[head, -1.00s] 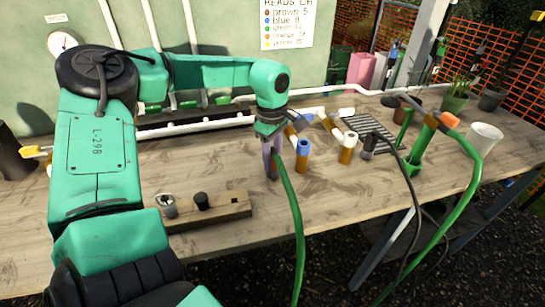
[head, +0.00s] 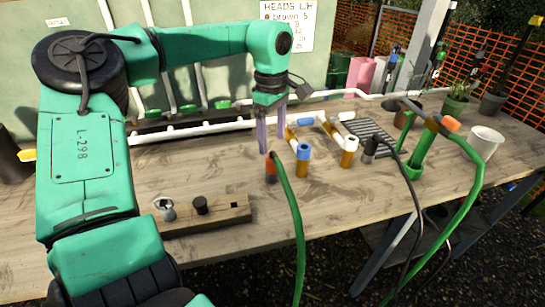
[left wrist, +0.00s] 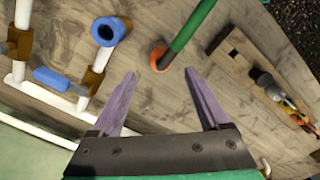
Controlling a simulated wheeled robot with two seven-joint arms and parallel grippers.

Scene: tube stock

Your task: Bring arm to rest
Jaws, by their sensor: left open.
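My left gripper (head: 271,143) hangs fingers-down above the wooden table, with its two purple fingers apart and nothing between them. In the left wrist view the gripper (left wrist: 159,75) is open. My right gripper is not in view.
A wooden block (head: 228,209) with a black knob lies front left. Brown fittings with a blue collar (head: 303,150) and white pipes stand just right of the gripper. A green tube holder (head: 417,165) and a white cup (head: 485,143) are further right.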

